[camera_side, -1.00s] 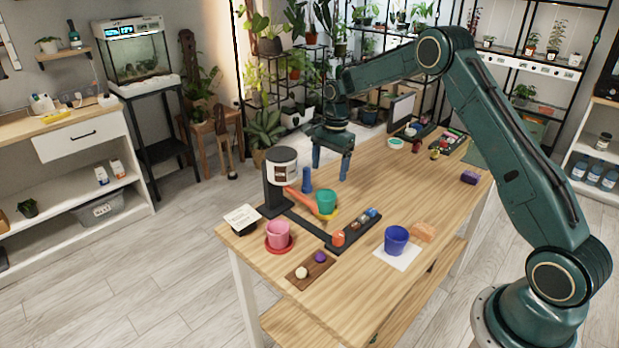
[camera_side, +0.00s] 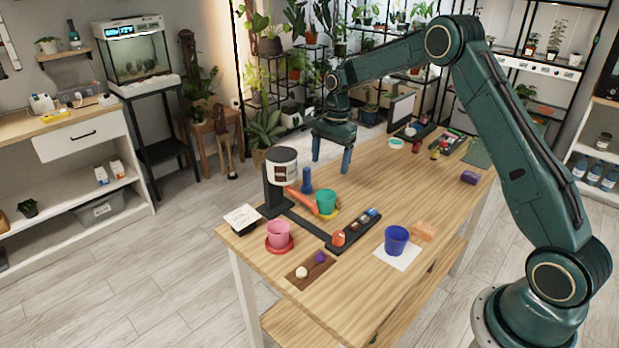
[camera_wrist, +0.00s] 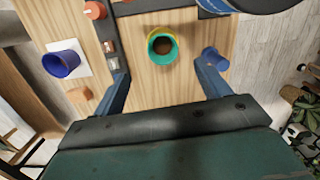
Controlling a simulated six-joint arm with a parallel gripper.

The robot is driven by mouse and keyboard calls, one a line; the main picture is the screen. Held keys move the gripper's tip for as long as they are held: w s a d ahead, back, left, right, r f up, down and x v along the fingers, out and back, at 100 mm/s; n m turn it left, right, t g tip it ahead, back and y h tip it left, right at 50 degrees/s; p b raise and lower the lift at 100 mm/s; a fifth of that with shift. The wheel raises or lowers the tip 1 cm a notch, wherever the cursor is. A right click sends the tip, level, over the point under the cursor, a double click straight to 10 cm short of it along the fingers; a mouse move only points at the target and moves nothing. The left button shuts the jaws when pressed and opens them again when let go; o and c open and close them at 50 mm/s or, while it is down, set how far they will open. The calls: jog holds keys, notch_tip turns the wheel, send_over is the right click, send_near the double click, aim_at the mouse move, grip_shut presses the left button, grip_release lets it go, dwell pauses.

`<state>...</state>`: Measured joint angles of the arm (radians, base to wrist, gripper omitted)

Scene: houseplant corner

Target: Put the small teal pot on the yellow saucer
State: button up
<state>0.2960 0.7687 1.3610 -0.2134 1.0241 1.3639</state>
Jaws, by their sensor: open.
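The small teal pot (camera_side: 326,199) stands upright on the table in the side view, with brown soil inside. The yellow saucer (camera_side: 333,214) shows as a strip at its base, mostly hidden by the pot. In the wrist view the teal pot (camera_wrist: 163,60) covers most of the yellow saucer (camera_wrist: 150,41); the pot appears to rest on it, though the exact contact is hidden. My gripper (camera_side: 331,161) is open and empty, above and behind the pot in the side view, clear of it.
A blue cylinder (camera_side: 307,181) stands close behind the teal pot. A dark stand holds a white container (camera_side: 282,170) beside it. A dark tray (camera_side: 341,244), pink pot (camera_side: 279,233) and blue pot (camera_side: 396,240) are nearer.

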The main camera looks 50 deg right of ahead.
jog(key=s+a+r+n+t, duration=0.1)
jog(key=s+a+r+n, duration=0.2)
jog(key=s+r, duration=0.25)
jog(key=s+a+r+n+t+h, duration=0.1)
jog(key=s+a+r+n, duration=0.2)
jog(key=s+r, duration=0.3)
jog(key=s+a+r+n+t, duration=0.1)
jog(key=s+a+r+n, duration=0.2)
jog(key=r, duration=0.4)
jog(key=s+a+n+t, duration=0.2)
jog(key=s+n, duration=0.6)
jog(key=s, duration=1.3)
jog(key=shift+s+a+f, duration=0.2)
jog(key=shift+a, duration=0.65)
